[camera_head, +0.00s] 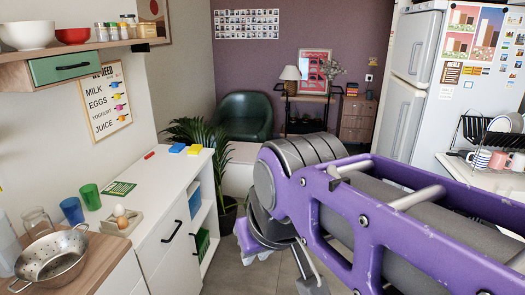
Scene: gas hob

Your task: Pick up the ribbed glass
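Several drinking vessels stand on the left counter. A clear glass (39,223) is behind the metal colander, and a blue tumbler (72,210) and a green tumbler (91,196) are to its right. Ribbing is too small to make out, so I cannot tell for sure which one is the ribbed glass. My purple and grey arm fills the right half of the view. My gripper (312,284) seems to be only partly visible at the bottom, low in front of the arm and well right of the counter. Its fingers are largely hidden or cut off.
The colander (52,257) sits on a wooden board. An egg holder (122,220), a green card (119,188) and blue and yellow sponges (177,148) lie on the white counter (160,178). A shelf (75,50) with bowls overhangs it. A potted plant (200,135) stands behind.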

